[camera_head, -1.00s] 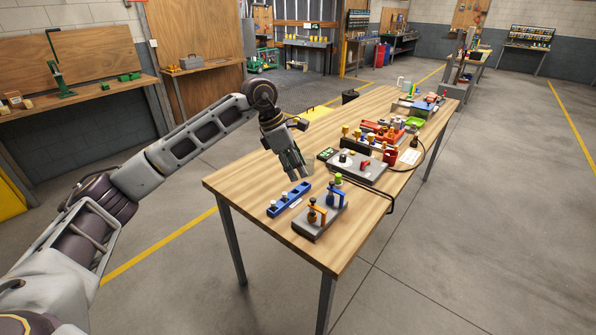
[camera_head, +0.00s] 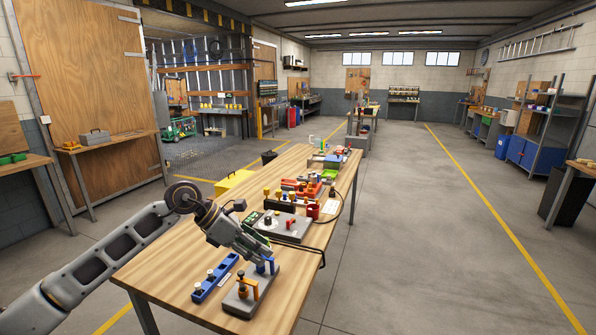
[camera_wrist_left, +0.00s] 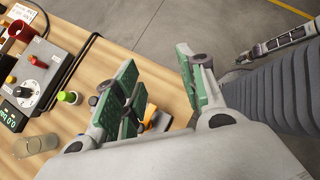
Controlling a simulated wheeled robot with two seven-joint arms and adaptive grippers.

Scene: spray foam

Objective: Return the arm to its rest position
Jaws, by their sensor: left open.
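My left arm comes in from the lower left of the head view. Its gripper (camera_head: 262,256) is over the near part of the wooden workbench (camera_head: 165,270), overlapping the blue clamp of a grey fixture (camera_head: 240,302) in the picture. I cannot tell the exact height between them. In the left wrist view the gripper (camera_wrist_left: 160,88) has its green-padded fingers apart, with nothing held between them. An orange piece (camera_wrist_left: 160,121) shows beyond the fingers, partly hidden.
A blue rack (camera_head: 215,279) lies left of the fixture. A grey box with a dial (camera_head: 285,228) and a dark cable (camera_head: 318,250) lie farther back. Open floor (camera_head: 420,230) lies right of the bench.

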